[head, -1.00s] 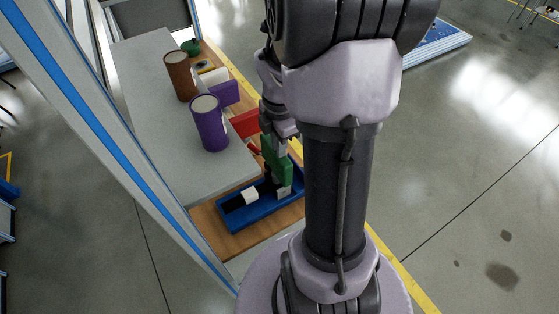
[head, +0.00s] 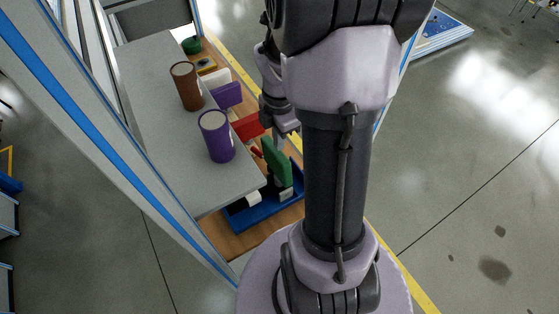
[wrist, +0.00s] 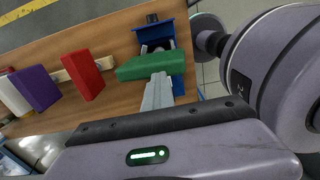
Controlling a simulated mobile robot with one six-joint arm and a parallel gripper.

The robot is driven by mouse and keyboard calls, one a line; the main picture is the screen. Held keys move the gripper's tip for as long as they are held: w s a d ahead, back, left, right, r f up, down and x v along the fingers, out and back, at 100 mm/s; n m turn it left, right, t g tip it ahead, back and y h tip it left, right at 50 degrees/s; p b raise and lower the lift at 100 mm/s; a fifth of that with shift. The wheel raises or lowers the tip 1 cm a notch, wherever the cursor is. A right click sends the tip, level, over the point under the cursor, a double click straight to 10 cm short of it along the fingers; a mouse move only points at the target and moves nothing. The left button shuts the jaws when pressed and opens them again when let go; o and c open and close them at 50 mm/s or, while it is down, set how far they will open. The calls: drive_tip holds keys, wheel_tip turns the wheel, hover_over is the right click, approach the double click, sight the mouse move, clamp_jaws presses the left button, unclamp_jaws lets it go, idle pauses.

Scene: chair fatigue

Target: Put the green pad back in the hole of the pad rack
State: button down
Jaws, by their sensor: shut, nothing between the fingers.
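The green pad (head: 277,163) stands upright at the blue tray (head: 242,216) on the wooden surface. In the wrist view the green pad (wrist: 150,65) lies across the picture's middle, with part of the blue tray (wrist: 168,35) behind it. My gripper (wrist: 158,80) is shut and empty, its pale fingertips close to the pad; I cannot tell whether they touch. In the head view my arm partly hides the gripper. Red (wrist: 84,75) and purple (wrist: 36,88) pads stand in a row along a pale wooden piece (wrist: 62,76), probably the pad rack. No empty hole shows clearly.
A grey shelf (head: 150,100) overhangs the wooden surface on the left. A brown cylinder (head: 187,88) and a purple cylinder (head: 216,137) stand on it. A blue-striped frame post (head: 90,115) rises at left.

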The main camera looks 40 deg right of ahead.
drive_tip(key=shift+s+r, duration=0.1)
drive_tip(key=shift+r, duration=0.25)
drive_tip(key=c, duration=2.1)
unclamp_jaws()
drive_tip(key=shift+f, duration=0.15)
drive_tip(key=o, duration=0.4)
